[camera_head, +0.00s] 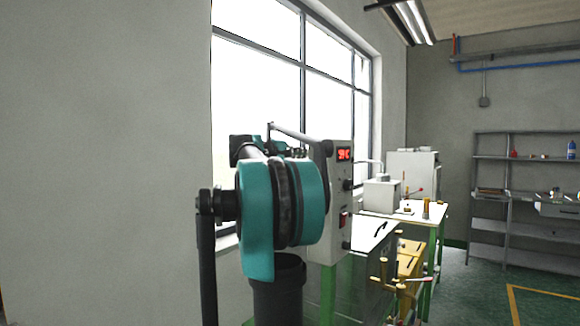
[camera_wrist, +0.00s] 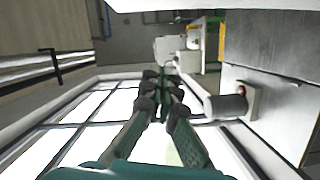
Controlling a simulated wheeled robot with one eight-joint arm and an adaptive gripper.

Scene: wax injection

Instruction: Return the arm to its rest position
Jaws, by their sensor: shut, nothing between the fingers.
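My gripper (camera_wrist: 162,74) shows in the wrist view, with teal and dark jointed fingers drawn together at the tips and nothing held between them. The wrist view looks sideways, with the window below the fingers and a bench beyond them. In the head view my teal and black arm is folded in the middle of the picture, in front of the window and a white control panel (camera_head: 343,185) with a red display. My fingers cannot be made out clearly there, as my arm links cover that area.
A grey wall and a bright window (camera_head: 255,90) stand close behind my arm. A grey cylinder (camera_wrist: 226,106) juts out near the fingers in the wrist view. A bench (camera_head: 436,214) with white boxes stands beyond, and a shelf rack (camera_head: 500,205) at right. Green floor is open at lower right.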

